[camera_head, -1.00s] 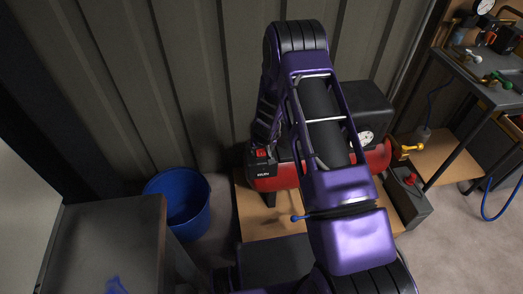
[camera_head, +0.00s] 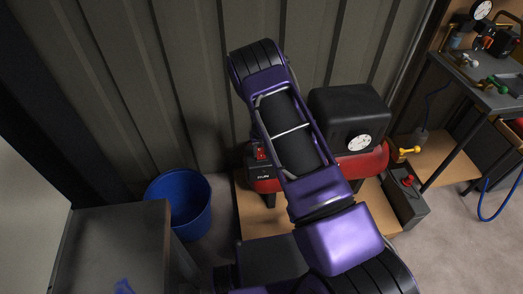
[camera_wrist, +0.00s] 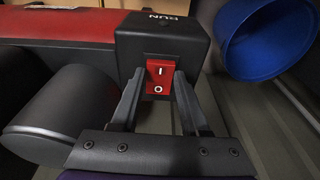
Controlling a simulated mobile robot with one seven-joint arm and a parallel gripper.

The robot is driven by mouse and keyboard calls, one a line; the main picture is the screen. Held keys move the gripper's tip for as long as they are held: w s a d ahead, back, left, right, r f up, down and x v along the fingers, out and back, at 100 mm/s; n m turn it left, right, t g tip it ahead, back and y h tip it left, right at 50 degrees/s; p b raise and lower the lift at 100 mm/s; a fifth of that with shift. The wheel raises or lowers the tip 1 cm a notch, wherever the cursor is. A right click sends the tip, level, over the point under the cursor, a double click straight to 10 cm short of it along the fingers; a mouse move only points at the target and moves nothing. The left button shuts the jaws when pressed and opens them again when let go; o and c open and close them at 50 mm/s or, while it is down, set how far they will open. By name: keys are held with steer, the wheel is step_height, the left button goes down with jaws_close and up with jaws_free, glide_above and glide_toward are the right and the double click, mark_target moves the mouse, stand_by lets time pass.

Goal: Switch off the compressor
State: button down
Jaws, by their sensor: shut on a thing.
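The compressor has a red tank (camera_head: 365,161), a black cover (camera_head: 345,105) and a white dial gauge (camera_head: 360,142); my arm crosses in front of it. Its black switch box (camera_head: 266,172) is at the left end and shows in the wrist view (camera_wrist: 130,42), marked RUN. A red rocker switch (camera_wrist: 160,78), marked I and O, is on the box's face. In the wrist view my gripper (camera_wrist: 158,88) has one finger on each side of the switch, shut on it. Which side of the rocker is pressed in is unclear. My gripper is hidden in the head view.
A blue bucket (camera_head: 180,204) stands left of the compressor by the corrugated wall. A grey cabinet (camera_head: 105,245) is at the front left. A yellow-handled valve (camera_head: 405,151) and a grey box with a red knob (camera_head: 406,195) are at the right, near a workbench (camera_head: 490,92).

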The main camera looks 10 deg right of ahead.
steer(key=shift+w+g+b, duration=0.2)
steer(key=shift+g+b, duration=0.15)
steer(key=shift+g, duration=0.15)
steer(key=shift+r, duration=0.1)
steer(key=shift+c, duration=2)
jaws_free()
steer(key=shift+r, duration=0.1)
step_height(320, 180, up, 17)
steer(key=s+p, duration=0.1)
steer(key=p, duration=0.1)
steer(key=shift+s, duration=0.35)
steer(key=shift+r, duration=0.1)
